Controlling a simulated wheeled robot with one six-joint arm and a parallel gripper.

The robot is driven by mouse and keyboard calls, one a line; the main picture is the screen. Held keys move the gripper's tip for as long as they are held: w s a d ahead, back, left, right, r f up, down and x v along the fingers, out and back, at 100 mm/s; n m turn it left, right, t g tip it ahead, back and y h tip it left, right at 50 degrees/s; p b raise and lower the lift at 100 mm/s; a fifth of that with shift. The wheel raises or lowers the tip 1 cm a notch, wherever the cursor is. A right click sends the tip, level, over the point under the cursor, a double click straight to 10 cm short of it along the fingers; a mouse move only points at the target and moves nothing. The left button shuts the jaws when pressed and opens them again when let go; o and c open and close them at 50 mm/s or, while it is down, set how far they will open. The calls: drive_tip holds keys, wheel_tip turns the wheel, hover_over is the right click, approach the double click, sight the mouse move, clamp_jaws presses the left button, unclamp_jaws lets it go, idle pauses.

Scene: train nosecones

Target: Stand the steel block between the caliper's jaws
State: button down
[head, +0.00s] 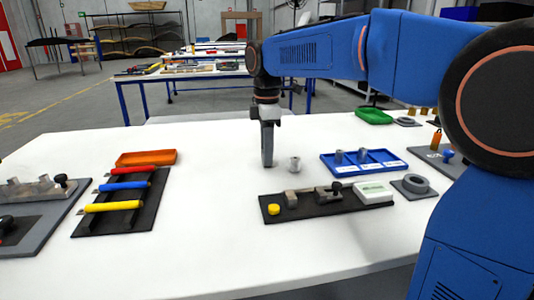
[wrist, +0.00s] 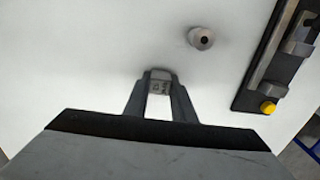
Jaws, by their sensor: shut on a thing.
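My gripper (head: 267,160) points down over the white table, left of the blue tray and behind the caliper. In the wrist view its fingers (wrist: 160,85) are shut on a small grey steel block (wrist: 160,76) with dark marks, at the fingertips. In the head view the block cannot be told apart from the fingers. The caliper (head: 318,206) lies in front and to the right on a dark base, with steel jaws, a yellow knob and a white display box. Its jaws (wrist: 300,42) show partly at the wrist view's right edge, with a gap between them.
A steel bushing (head: 294,163) stands just right of my gripper. A blue tray (head: 383,169) with steel cylinders and a grey ring (head: 415,185) are to the right. A rack of coloured-handled tools (head: 121,207) and an orange tray (head: 146,158) are left. The table's front middle is clear.

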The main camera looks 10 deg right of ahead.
drive_tip(key=shift+f, duration=0.2)
drive_tip(key=c, duration=1.9)
unclamp_jaws()
drive_tip(key=shift+f, duration=0.1)
drive_tip(key=o, duration=0.4)
